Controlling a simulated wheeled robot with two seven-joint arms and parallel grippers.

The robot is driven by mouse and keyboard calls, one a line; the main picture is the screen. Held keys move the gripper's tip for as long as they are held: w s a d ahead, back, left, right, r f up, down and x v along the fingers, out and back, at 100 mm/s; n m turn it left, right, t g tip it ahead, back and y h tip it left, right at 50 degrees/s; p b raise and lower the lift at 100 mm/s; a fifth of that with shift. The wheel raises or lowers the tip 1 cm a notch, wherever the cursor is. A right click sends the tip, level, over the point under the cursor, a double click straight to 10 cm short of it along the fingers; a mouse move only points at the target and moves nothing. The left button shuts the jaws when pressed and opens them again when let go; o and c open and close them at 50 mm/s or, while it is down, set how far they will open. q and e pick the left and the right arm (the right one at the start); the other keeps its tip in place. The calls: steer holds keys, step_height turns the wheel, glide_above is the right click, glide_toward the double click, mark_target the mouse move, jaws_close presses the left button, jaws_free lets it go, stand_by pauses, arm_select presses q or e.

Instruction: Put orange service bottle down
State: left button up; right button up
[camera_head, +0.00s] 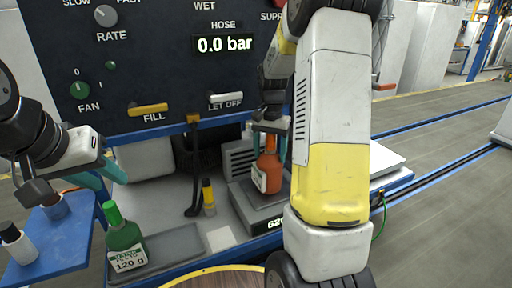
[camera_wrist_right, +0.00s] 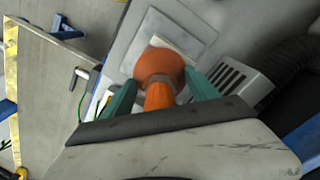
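The orange service bottle (camera_head: 268,170) has a white label and stands upright on a grey scale (camera_head: 247,205), whose display is partly hidden by my right arm. My right gripper (camera_head: 271,126) is over the bottle's top, pointing down. In the right wrist view the orange bottle (camera_wrist_right: 160,68) sits between the two teal fingers of my right gripper (camera_wrist_right: 160,88), with a gap on each side of its neck. My left gripper (camera_head: 97,178) is at the left, above and behind a green bottle, with its teal fingers apart and nothing seen between them.
The green bottle (camera_head: 124,240) labelled 120 g stands on the bench at the left. A small yellow-and-black bottle (camera_head: 208,197) stands left of the scale. A blue shelf (camera_head: 62,245) holds small bottles. The control panel (camera_head: 150,60) rises behind.

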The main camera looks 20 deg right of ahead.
step_height(320, 180, up, 12)
steer(key=shift+r, duration=0.1)
steer(key=s+a+r+n+t+y, duration=0.1)
steer(key=s+a+n+t, duration=0.2)
steer(key=s+a, duration=0.3)
steer(key=s+a+r+n+t+y, duration=0.1)
steer(key=s+a+n+t, duration=0.2)
steer(key=s, duration=1.3)
steer(key=a+n, duration=0.2)
steer(key=shift+s+a+r, duration=0.15)
steer(key=shift+a+r, duration=0.25)
